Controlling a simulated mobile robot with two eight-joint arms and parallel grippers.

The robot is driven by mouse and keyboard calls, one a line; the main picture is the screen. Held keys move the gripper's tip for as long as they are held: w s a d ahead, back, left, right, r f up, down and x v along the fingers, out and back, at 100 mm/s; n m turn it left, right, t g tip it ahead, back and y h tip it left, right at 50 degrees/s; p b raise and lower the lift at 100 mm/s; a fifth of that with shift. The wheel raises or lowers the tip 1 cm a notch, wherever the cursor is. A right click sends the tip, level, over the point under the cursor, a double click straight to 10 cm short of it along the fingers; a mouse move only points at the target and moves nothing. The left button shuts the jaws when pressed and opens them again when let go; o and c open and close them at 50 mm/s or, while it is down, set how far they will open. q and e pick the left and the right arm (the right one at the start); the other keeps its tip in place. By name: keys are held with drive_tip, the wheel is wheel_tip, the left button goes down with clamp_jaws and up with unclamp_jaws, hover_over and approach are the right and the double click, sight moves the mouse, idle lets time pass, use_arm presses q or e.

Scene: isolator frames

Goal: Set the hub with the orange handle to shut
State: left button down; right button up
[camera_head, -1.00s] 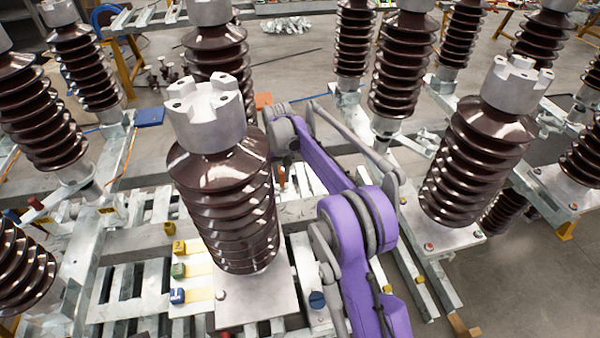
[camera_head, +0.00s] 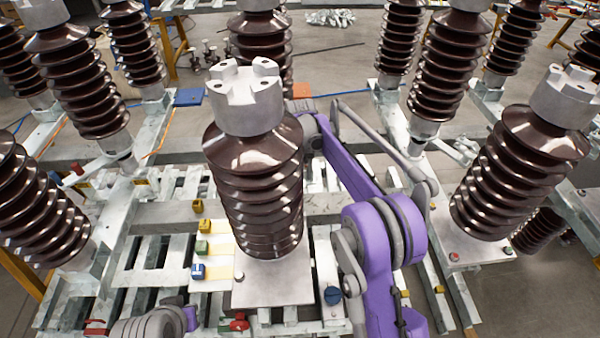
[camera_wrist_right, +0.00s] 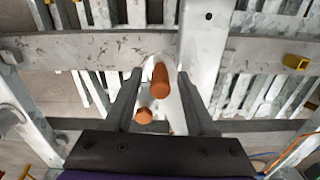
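Two orange cylindrical pieces show in the right wrist view. The longer orange handle (camera_wrist_right: 160,82) stands out from the pale metal frame, and a shorter orange piece (camera_wrist_right: 143,116) is below and left of it. My right gripper (camera_wrist_right: 159,74) is open, with one finger on each side of the longer handle and gaps between. I cannot tell which way the hub is set, and the hub itself is not clear. In the head view the front insulator hides the handle and my right gripper. My left arm shows only at the bottom left edge; its gripper is out of view.
A ribbed brown insulator (camera_head: 258,185) stands in front of me, with more to both sides. Yellow (camera_head: 198,206), green (camera_head: 202,248) and blue (camera_head: 198,272) blocks sit on the frame left of it. A dark blue knob (camera_head: 332,295) and red knob (camera_head: 238,322) are near its base.

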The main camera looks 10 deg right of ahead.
drive_tip(key=shift+r, duration=0.1)
wheel_tip(320, 180, up, 11)
drive_tip(key=shift+f+p, duration=0.2)
drive_tip(key=shift+p, duration=0.2)
drive_tip(key=shift+d, duration=0.1)
drive_tip(key=shift+c, duration=1.3)
drive_tip(key=d+f+y, duration=0.1)
drive_tip(key=d+n, duration=0.1)
drive_tip(key=d, duration=0.1)
drive_tip(key=d+f+n+y, duration=0.1)
drive_tip(key=shift+s+d+f+y, duration=0.25)
drive_tip(key=shift+d+f+y, duration=0.05)
drive_tip(key=shift+f, duration=0.05)
clamp_jaws()
drive_tip(key=d+f+n+t+y, duration=0.15)
drive_tip(key=d+n+y, duration=0.25)
drive_tip(key=d, duration=0.4)
drive_tip(key=a+f+t, duration=0.1)
drive_tip(key=a+f, duration=0.6)
drive_tip(key=a, duration=0.2)
drive_tip(key=shift+w+f+n, duration=0.15)
drive_tip(key=shift+f+n, duration=0.1)
drive_tip(key=shift+n, duration=0.15)
